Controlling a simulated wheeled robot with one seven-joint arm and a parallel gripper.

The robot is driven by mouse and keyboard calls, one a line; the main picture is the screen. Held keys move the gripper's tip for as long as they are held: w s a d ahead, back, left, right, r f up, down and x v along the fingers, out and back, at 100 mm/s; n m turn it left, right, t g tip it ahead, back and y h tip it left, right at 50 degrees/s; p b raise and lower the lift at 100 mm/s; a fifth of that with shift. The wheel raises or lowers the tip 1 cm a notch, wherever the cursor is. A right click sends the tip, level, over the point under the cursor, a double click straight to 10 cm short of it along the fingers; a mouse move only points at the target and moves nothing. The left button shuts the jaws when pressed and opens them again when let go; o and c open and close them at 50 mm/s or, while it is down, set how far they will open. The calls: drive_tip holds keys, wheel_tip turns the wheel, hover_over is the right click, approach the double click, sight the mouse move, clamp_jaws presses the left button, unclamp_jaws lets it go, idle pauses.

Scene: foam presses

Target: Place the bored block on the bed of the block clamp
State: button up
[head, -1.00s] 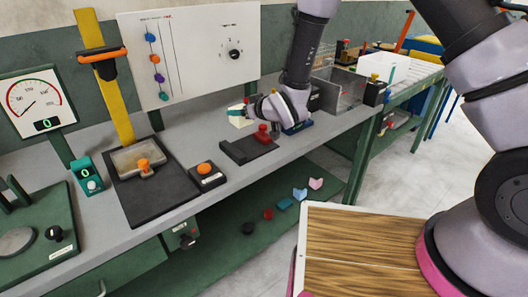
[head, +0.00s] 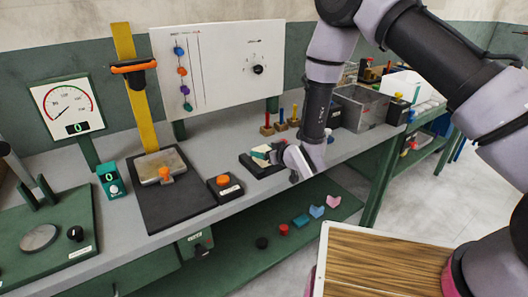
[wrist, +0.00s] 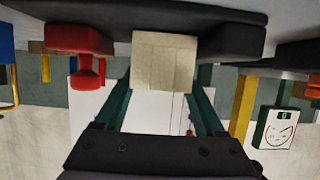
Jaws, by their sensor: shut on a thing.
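The bored block is a cream block (wrist: 165,60) held between the two teal fingers of my gripper (wrist: 163,105) in the wrist view. In the head view the block (head: 262,150) shows at my gripper (head: 272,156), over the dark block clamp (head: 252,168). The clamp's red part (wrist: 80,50) is beside the block in the wrist view; my arm hides it in the head view. The block's edge meets the clamp's dark body (wrist: 235,42) in the wrist view. I cannot tell whether it rests on the bed. Its bore is not visible.
A black box with an orange button (head: 224,186) stands left of the clamp. Small wooden blocks with coloured pegs (head: 281,124) stand behind it. A grey bin (head: 362,107) is to the right. Coloured pieces (head: 301,220) lie on the lower shelf.

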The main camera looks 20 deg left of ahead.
drive_tip(key=o, duration=1.3)
drive_tip(key=shift+f, duration=0.1)
drive_tip(key=shift+s+d+r, duration=0.15)
drive_tip(key=shift+d+r, duration=0.05)
drive_tip(key=shift+r, duration=0.05)
drive_tip(key=v, duration=1.1)
drive_tip(key=shift+s+d+r, duration=0.1)
drive_tip(key=shift+s+r, duration=0.05)
